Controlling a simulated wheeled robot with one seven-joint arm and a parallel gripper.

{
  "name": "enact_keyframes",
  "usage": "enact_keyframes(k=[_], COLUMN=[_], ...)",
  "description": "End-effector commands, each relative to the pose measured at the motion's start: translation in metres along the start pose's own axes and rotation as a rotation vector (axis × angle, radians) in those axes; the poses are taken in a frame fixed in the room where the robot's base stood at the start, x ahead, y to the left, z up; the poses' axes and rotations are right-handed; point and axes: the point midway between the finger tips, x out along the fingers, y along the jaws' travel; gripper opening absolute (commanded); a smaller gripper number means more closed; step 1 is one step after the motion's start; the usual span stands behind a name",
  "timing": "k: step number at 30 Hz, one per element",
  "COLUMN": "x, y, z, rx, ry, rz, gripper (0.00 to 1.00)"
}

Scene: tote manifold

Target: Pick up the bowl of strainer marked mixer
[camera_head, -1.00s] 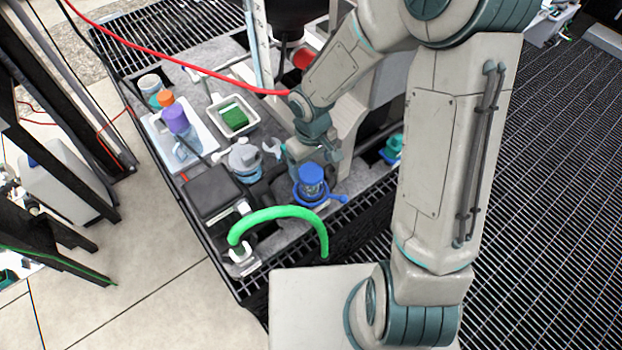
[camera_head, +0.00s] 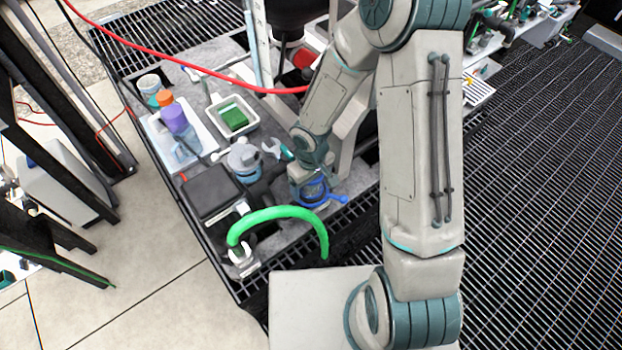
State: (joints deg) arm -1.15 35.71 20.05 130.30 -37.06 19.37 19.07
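A blue strainer-like fitting (camera_head: 316,194) with a clear blue body and a side handle stands near the tote's front right edge. My gripper (camera_head: 309,186) is right over it and hides its top. The fingers are too small and covered to tell whether they are open or touching it. A second fitting (camera_head: 244,161), with a grey top and light blue body, stands to the left on the same surface. No "mixer" marking is readable on either one, so I cannot tell which is marked.
A green hose (camera_head: 280,213) arches just in front of the blue fitting. A black box (camera_head: 211,191) lies to the left. A white tray with a green sponge (camera_head: 235,117) and several bottles (camera_head: 174,120) stand farther back. A red hose (camera_head: 200,70) crosses behind.

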Motion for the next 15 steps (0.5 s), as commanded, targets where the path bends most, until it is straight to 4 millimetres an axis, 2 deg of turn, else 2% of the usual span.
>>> enact_keyframes(k=[1,5,6,15], x=[-0.0002,-0.0003,-0.0003,-0.0017], y=[0.0001,0.0000,0.0000,0.0001], z=[-0.0001,0.0000,0.0000,-0.0002], rx=[0.000,0.000,0.000,0.000], ry=[0.000,0.000,0.000,0.001], rz=[0.000,0.000,0.000,0.000], gripper=[0.71,0.35,0.30,0.30])
